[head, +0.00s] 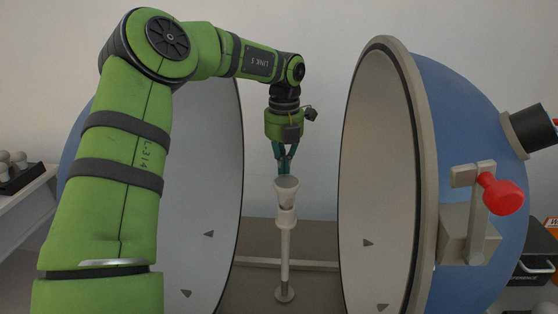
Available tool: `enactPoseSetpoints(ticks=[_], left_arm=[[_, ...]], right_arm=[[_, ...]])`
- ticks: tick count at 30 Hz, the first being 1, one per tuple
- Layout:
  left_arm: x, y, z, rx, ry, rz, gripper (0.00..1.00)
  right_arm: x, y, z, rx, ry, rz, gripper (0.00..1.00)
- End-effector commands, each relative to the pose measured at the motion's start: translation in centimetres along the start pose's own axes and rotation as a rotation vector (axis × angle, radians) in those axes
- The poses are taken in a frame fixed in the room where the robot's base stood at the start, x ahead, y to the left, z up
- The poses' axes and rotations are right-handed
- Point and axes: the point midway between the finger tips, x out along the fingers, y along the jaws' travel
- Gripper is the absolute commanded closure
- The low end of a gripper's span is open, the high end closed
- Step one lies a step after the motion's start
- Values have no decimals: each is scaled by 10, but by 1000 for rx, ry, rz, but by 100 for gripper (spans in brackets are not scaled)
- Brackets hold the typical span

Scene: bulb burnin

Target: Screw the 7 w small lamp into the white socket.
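A small reflector-shaped lamp (287,194) with a wide pale top stands upright at the top of a thin post in the head view. Its lower end meets the white socket (286,217); how far it is seated cannot be told. My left gripper (285,170) points straight down over the lamp, its teal fingers close together and their tips at the lamp's top edge. Whether they touch or grip it is unclear. The lamp's wattage mark is unreadable. My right gripper is not in view.
The post (285,260) stands between two open halves of a blue sphere (468,120) with white insides. A red-knobbed latch (502,195) juts out at right. A dark rack (20,178) with several pale bulbs is at far left. A black case (535,265) is at far right.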

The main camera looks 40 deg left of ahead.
Motion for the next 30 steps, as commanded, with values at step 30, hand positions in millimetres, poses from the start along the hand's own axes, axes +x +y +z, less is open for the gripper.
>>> enactPoseSetpoints(ticks=[30], left_arm=[[3, -60, -25, 1561, 12, -17, 100]], right_arm=[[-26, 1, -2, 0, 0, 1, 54]])
